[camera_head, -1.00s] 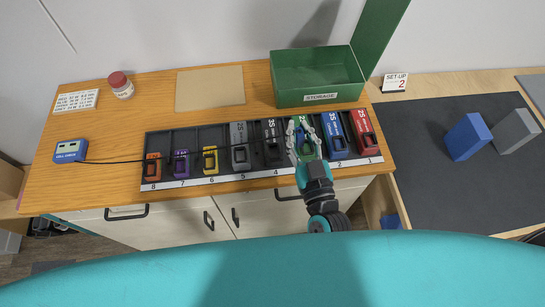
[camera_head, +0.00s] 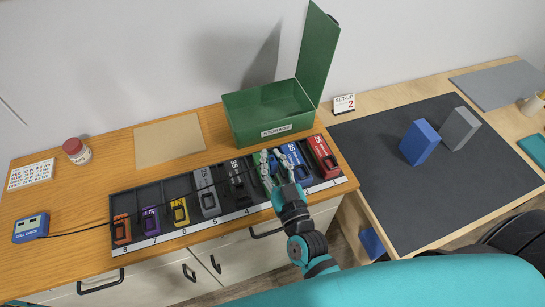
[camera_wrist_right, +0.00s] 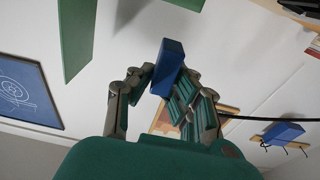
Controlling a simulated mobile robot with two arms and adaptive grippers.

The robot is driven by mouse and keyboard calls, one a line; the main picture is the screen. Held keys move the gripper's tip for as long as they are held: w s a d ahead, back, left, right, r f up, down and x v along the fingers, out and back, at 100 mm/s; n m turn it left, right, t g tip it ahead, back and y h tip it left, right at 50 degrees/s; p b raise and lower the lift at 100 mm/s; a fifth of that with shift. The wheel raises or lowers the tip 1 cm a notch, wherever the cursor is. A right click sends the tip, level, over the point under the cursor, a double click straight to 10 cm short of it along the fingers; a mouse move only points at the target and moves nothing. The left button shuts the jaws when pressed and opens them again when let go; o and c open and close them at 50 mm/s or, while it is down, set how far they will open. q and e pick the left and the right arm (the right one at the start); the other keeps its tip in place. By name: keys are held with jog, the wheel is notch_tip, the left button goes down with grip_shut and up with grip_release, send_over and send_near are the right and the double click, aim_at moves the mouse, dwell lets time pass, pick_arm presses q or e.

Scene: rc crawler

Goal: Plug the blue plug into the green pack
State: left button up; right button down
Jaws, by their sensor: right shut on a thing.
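My right gripper (camera_head: 278,163) is over slot 3 of the black rack, at the green pack (camera_head: 265,180). The fingers and wrist cover most of that pack. In the right wrist view the gripper (camera_wrist_right: 165,88) is shut on a blue block-shaped piece, the blue plug (camera_wrist_right: 169,62). A thin black cable runs across the rack from the blue cell-check box (camera_head: 31,227) toward the gripper. I cannot tell whether the plug touches the pack or sits in it. My left gripper is not in view.
Blue (camera_head: 298,168) and red (camera_head: 323,156) packs stand right of the gripper, and a black pack (camera_head: 238,180) stands left. An open green storage box (camera_head: 270,128) is just behind. Blue (camera_head: 420,142) and grey (camera_head: 459,129) blocks stand on the dark mat (camera_head: 400,210).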

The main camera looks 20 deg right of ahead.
aim_at(273, 170)
notch_tip(273, 170, down, 4)
jog(key=shift+f+b, duration=0.1)
jog(key=shift+b, duration=1.1)
jog(key=shift+p, duration=0.7)
dwell(0.7)
jog(key=shift+f+b, duration=0.85)
jog(key=shift+f, duration=0.35)
jog(key=c, duration=1.2)
grip_release()
